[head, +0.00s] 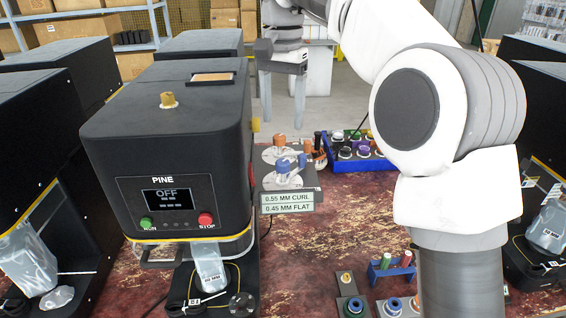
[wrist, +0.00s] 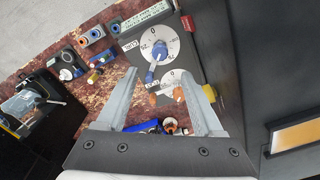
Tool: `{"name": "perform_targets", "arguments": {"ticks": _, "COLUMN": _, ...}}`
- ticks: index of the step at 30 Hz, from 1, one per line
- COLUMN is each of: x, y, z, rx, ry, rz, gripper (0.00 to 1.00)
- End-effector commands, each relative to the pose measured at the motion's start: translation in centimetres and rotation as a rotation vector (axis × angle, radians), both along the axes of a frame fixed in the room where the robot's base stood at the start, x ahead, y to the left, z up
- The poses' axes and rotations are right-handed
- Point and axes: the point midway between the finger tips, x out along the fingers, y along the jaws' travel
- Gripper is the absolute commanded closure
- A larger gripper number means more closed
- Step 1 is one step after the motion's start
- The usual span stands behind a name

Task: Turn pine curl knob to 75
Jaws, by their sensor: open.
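The black PINE seamer (head: 168,125) stands at left centre in the head view, its screen reading OFF. A panel beside its right side carries two white dials, one with a blue knob (head: 283,165) and one with an orange knob (head: 279,140). In the wrist view a small CURL label stands beside the dial of the blue knob (wrist: 156,58); the orange knob (wrist: 178,93) is on the dial below. The blue knob's exact reading is unclear. My gripper (head: 282,105) is open and empty above and behind the panel; its fingers also show in the wrist view (wrist: 158,72).
A 0.55 MM CURL, 0.45 MM FLAT sign (head: 288,202) fronts the panel. A blue tray (head: 362,155) of several coloured parts stands right of it. Small stands (head: 390,268) sit at front right. The red worn bench (head: 335,215) is clear between them.

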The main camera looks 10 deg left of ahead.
Motion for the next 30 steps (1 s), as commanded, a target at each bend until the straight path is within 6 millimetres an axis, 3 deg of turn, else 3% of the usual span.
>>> {"name": "perform_targets", "arguments": {"ticks": 1, "x": -0.1, "y": -0.1, "z": -1.4, "rx": -0.002, "ry": 0.004, "rz": 0.000, "gripper": 0.31}}
{"name": "perform_targets", "arguments": {"ticks": 9, "x": -0.1, "y": -0.1, "z": -6.6, "rx": -0.001, "ry": 0.002, "rz": 0.000, "gripper": 0.31}}
{"name": "perform_targets", "arguments": {"ticks": 15, "x": 0.0, "y": -0.1, "z": -9.4, "rx": 0.000, "ry": 0.002, "rz": -0.001, "gripper": 0.31}}
{"name": "perform_targets", "arguments": {"ticks": 28, "x": 0.0, "y": 0.0, "z": -10.5, "rx": 0.001, "ry": 0.000, "rz": 0.000, "gripper": 0.31}}
{"name": "perform_targets", "arguments": {"ticks": 30, "x": 0.0, "y": 0.0, "z": -10.5, "rx": 0.000, "ry": 0.000, "rz": 0.000, "gripper": 0.40}}
